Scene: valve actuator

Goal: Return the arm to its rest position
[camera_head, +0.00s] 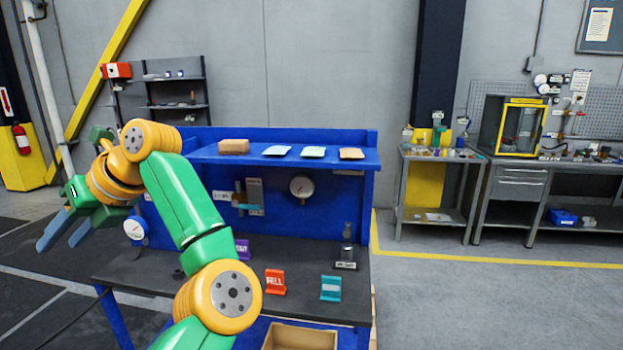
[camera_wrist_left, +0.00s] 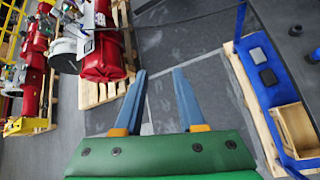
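My left arm, green and orange, rises from the bottom of the head view and bends to the left. My left gripper (camera_head: 65,232) hangs at the left of the blue workbench, clear of it. Its two blue-grey fingers point down. In the left wrist view my left gripper (camera_wrist_left: 159,100) has its fingers spread apart, with only dark floor between them. It is open and empty. My right gripper shows in neither view.
The blue workbench (camera_head: 325,245) carries a gauge (camera_head: 301,186), an orange sign (camera_head: 275,282) and a teal sign (camera_head: 330,288). An open box (camera_head: 300,337) sits low in front. In the wrist view, red equipment (camera_wrist_left: 102,60) on pallets stands left of the gripper.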

